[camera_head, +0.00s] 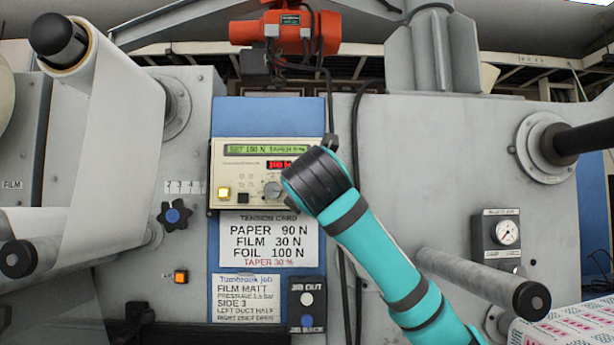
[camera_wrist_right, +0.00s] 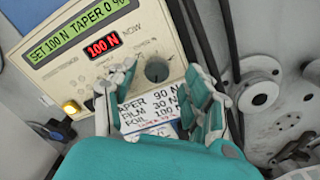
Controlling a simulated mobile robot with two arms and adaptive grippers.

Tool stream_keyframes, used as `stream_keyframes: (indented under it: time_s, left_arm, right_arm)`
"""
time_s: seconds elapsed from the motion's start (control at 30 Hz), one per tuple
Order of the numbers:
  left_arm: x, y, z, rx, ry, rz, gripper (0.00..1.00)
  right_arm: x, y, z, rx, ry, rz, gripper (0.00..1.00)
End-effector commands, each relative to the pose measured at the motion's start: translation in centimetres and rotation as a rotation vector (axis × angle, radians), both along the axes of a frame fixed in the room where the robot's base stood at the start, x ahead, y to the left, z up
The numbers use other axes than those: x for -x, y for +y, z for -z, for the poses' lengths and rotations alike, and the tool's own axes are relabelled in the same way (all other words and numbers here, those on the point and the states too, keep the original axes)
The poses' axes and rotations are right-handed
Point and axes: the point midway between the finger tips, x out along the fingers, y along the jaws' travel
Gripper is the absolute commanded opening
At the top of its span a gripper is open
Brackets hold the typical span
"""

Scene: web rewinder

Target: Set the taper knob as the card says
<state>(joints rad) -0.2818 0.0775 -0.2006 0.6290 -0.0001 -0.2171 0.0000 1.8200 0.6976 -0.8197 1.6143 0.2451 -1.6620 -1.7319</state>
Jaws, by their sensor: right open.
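The cream control box (camera_head: 222,170) has a green display (camera_head: 266,149) that reads SET 100 N and TAPER 0 % in the wrist view. A red readout (camera_wrist_right: 103,46) shows 100 N. A dark round knob (camera_wrist_right: 157,70) sits right of the red readout; its label is too small to read. My right gripper (camera_wrist_right: 162,78) is open, with its fingers either side of the knob; I cannot tell whether they touch it. In the head view my wrist hides the gripper. The tension card (camera_head: 268,238) reads PAPER 90 N, FILM 30 N, FOIL 100 N, TAPER 30 %. My left gripper is not in view.
A lit yellow button (camera_head: 224,193) is on the box. Below hang a job card (camera_head: 246,298) and a dark jog box (camera_head: 307,305). A black star knob (camera_head: 174,215) is left. Cables run right of the box. Rollers (camera_head: 480,280) stick out at right and left.

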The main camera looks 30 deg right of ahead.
Motion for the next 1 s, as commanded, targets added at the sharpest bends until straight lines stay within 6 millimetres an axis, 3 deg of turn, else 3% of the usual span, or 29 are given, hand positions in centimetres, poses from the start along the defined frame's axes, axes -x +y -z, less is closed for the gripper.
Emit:
stream_keyframes:
  time_s: [0.23,0.53,0.9,1.0]
  left_arm:
    - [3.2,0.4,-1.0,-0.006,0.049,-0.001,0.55]
    - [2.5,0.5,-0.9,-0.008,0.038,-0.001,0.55]
    - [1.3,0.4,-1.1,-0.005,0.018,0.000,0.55]
    - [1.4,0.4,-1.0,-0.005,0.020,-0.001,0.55]
  right_arm:
    - [-1.8,-1.0,0.0,0.000,0.001,-0.001,0.51]
    - [-2.0,-1.1,0.1,0.000,0.000,-0.001,0.50]
    - [-1.9,-1.1,0.1,0.000,0.000,-0.001,0.02]
    - [-1.9,-1.1,0.1,0.000,0.001,-0.001,0.00]
